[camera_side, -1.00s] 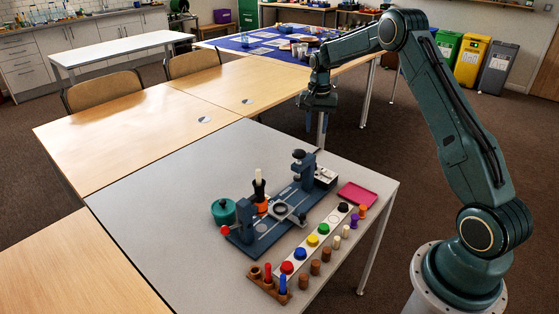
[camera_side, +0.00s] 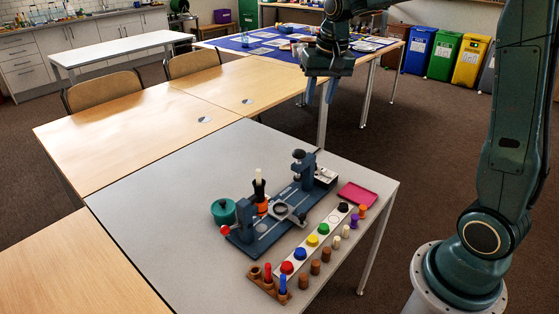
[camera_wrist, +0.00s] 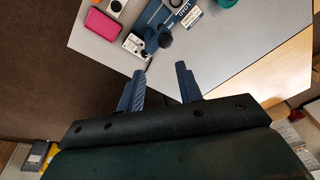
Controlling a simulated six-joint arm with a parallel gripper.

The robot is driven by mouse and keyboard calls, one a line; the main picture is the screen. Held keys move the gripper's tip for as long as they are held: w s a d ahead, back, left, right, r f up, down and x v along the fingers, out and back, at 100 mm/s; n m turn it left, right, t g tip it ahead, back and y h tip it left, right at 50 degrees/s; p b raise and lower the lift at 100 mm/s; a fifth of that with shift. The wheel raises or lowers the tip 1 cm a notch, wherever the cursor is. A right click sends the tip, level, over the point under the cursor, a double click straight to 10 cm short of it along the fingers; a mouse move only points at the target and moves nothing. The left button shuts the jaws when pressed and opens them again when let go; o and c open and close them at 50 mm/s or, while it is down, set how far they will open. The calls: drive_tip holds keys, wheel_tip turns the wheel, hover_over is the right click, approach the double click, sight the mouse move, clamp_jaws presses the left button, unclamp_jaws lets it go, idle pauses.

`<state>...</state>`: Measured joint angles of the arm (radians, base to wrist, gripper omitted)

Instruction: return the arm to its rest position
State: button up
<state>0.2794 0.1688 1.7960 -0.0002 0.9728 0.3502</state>
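My gripper (camera_side: 319,92) hangs in the air above and behind the far right corner of the grey table, with its fingers pointing down. In the wrist view my gripper (camera_wrist: 160,82) shows two blue fingers spread apart with nothing between them. My arm rises at the right of the side view, and its upper part runs out of the top of the picture.
The grey table (camera_side: 150,185) holds a blue fixture (camera_side: 270,228), a pink tray (camera_side: 358,195), a white strip with coloured knobs (camera_side: 300,255), a teal pot (camera_side: 223,211) and a wooden peg block (camera_side: 268,285). Colored bins (camera_side: 443,57) stand behind. Air around my gripper is clear.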

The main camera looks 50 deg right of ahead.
drive_tip(key=s+a+r+n+t, duration=0.1)
drive_tip(key=s+a+n, duration=0.2)
drive_tip(key=s+a, duration=0.3)
drive_tip(key=s+a+n+t, duration=0.2)
drive_tip(key=s+a+n, duration=0.2)
drive_tip(key=s, duration=1.3)
drive_tip(key=shift+s+a+r+y, duration=0.3)
drive_tip(key=shift+a+r, duration=0.05)
drive_tip(key=shift+a, duration=0.6)
